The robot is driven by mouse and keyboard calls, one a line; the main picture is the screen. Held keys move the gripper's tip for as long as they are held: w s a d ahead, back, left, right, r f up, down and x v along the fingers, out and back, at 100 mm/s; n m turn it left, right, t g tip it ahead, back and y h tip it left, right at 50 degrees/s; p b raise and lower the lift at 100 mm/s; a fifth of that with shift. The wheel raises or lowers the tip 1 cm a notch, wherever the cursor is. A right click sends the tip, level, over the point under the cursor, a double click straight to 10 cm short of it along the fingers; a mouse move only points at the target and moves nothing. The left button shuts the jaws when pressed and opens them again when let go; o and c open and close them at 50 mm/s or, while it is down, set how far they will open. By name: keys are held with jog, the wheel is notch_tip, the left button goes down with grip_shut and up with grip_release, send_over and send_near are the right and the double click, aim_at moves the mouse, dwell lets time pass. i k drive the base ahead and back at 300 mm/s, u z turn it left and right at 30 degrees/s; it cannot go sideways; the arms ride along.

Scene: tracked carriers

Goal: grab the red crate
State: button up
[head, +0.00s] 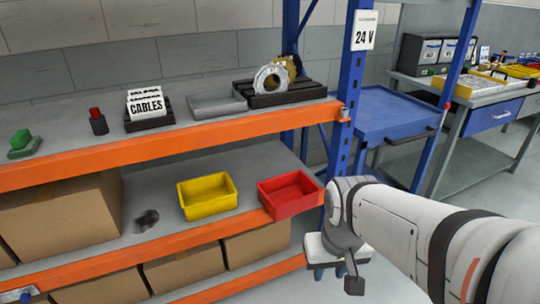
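The red crate (296,205) is a small open bin on the middle grey shelf, at its right end beside the blue rack post. It looks empty, and its front edge sits at the orange beam. My arm comes in from the lower right and bends down just right of the crate. The dark end part of my gripper (354,284) hangs below and to the right of the crate, apart from it. Its fingers are not clear enough to tell open from shut.
A yellow crate (207,196) stands left of the red one with a small gap. The orange beam (150,149) of the upper shelf runs above both. The blue post (346,120) is close at right. Cardboard boxes (65,212) fill the left. A blue cart (395,118) stands behind.

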aim_at(285, 196)
jog(key=z, duration=0.05)
jog(key=i, duration=1)
jog(key=u, duration=0.1)
